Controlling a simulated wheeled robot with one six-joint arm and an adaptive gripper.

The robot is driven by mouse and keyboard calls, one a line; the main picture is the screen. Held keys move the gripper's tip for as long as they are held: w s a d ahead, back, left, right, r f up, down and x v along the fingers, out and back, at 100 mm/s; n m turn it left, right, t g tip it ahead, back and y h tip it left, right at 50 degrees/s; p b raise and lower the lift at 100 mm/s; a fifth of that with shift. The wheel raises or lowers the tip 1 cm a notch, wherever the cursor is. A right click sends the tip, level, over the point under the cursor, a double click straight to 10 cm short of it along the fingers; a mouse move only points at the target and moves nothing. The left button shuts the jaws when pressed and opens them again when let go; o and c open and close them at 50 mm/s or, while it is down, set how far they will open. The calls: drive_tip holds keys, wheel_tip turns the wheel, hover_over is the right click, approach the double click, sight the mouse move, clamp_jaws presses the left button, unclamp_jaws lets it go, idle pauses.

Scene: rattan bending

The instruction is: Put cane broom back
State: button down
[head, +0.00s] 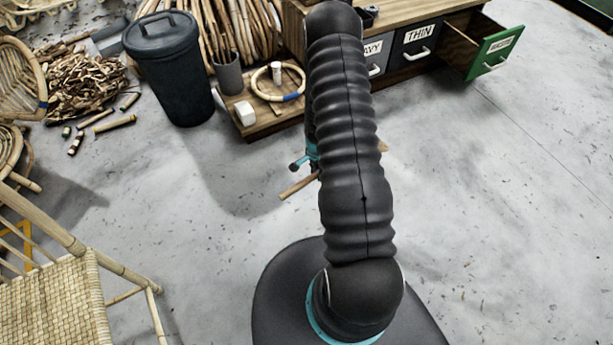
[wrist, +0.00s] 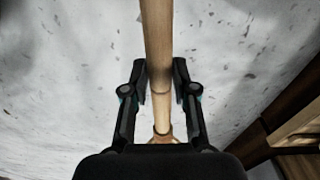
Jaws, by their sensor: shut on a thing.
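The cane broom's pale wooden handle (wrist: 157,35) runs down the middle of the wrist view, between the two black fingers. My gripper (wrist: 160,82) is shut on this handle. In the head view, a short end of the handle (head: 298,187) sticks out to the left of my arm, above the grey floor. My arm hides most of my gripper and the rest of the broom there. The broom's brush end cannot be made out in either view.
A dark lidded bin (head: 172,75) stands at the back left, beside a grey pot of canes (head: 228,75). A wooden bench (head: 268,124) with drawers is behind; its green-fronted drawer (head: 494,54) is open. A woven chair (head: 48,298) is at left. Floor at right is clear.

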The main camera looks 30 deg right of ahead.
drive_tip(key=shift+m, duration=0.8)
drive_tip(key=w+a+f, duration=0.4)
drive_tip(key=f, duration=0.1)
drive_tip(key=w+a+f, duration=0.2)
drive_tip(key=a+f, duration=0.1)
drive_tip(key=shift+w+a+p, duration=0.1)
drive_tip(key=shift+w+p, duration=0.25)
drive_tip(key=shift+f, duration=2)
drive_tip(key=c, duration=0.9)
unclamp_jaws()
